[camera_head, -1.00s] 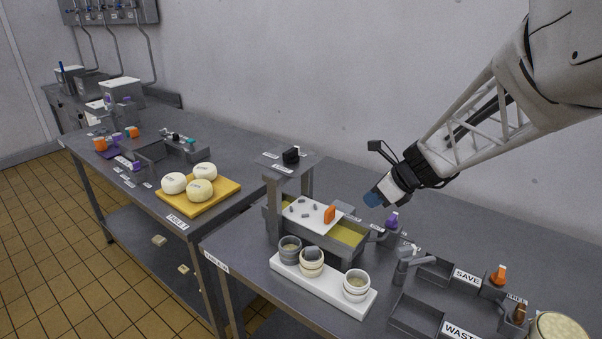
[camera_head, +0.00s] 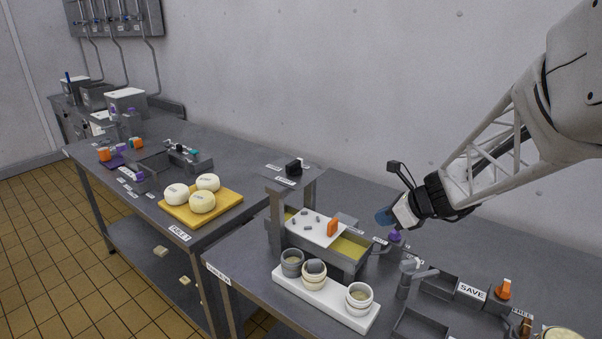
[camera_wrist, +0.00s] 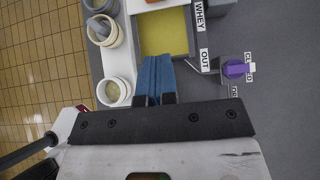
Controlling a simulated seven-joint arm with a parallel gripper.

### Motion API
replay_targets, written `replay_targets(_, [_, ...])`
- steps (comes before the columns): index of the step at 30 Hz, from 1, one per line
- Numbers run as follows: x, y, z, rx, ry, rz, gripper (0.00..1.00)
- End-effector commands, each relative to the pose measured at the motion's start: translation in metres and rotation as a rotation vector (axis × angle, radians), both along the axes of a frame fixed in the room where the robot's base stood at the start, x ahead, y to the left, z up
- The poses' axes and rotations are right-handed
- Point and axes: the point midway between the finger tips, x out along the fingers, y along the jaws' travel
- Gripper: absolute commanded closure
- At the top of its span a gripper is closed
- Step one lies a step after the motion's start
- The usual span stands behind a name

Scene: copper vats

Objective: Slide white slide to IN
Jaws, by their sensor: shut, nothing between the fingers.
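The white slide (camera_head: 307,226) is a flat white plate with small grey bits on it and an upright orange handle (camera_head: 333,227). It lies across the top of the grey vat (camera_head: 350,264), leaving yellowish liquid (camera_head: 349,248) showing at the right end. In the wrist view a strip of the slide (camera_wrist: 146,7) shows at the top edge. My gripper (camera_head: 384,217) has blue fingertips and is shut and empty, to the right of the orange handle and apart from it. In the wrist view the gripper (camera_wrist: 155,75) is near the vat's end. I cannot make out an IN label.
A white tray (camera_head: 290,285) with three cups stands in front of the vat. A purple handle (camera_wrist: 236,69) sits beside the OUT label (camera_wrist: 205,60). Grey bins and a SAVE label (camera_head: 472,292) are at right. Cheeses lie on a yellow board (camera_head: 233,201) on the left table.

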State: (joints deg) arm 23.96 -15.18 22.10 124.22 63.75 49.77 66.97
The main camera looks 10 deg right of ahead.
Motion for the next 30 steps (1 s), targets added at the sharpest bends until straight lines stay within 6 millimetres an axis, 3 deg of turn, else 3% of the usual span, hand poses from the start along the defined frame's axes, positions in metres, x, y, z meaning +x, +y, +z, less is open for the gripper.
replay_targets(22, [0.050, 0.051, -0.066, 0.000, 0.003, 0.002, 1.00])
replay_targets(30, [0.068, 0.068, -0.063, -0.001, 0.000, 0.002, 1.00])
